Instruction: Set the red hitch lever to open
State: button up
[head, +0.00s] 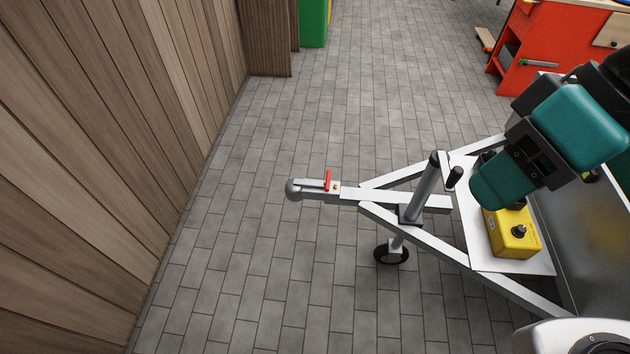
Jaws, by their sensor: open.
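The red hitch lever (328,180) is a small upright piece on the grey coupling at the front of a white trailer drawbar (395,197). It stands roughly upright, near a small yellow spot on the coupling. The rounded coupling head (294,189) points left. My teal and dark arm links show at the right, over the trailer frame and well apart from the lever. My gripper's fingers are not visible, and nothing touches the lever.
A jockey wheel post (425,185) with a small wheel (391,254) stands right of the lever. A yellow box (512,232) with a black knob sits on the trailer frame. A wooden wall (110,130) is at left. Tiled floor around the coupling is clear.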

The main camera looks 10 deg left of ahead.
aim_at(312, 181)
jog(key=u, duration=0.5)
jog(key=k, duration=0.6)
jog(key=u, duration=0.95)
jog(key=i, duration=0.85)
jog(key=z, duration=0.6)
jog(key=i, duration=0.8)
jog(key=z, duration=0.85)
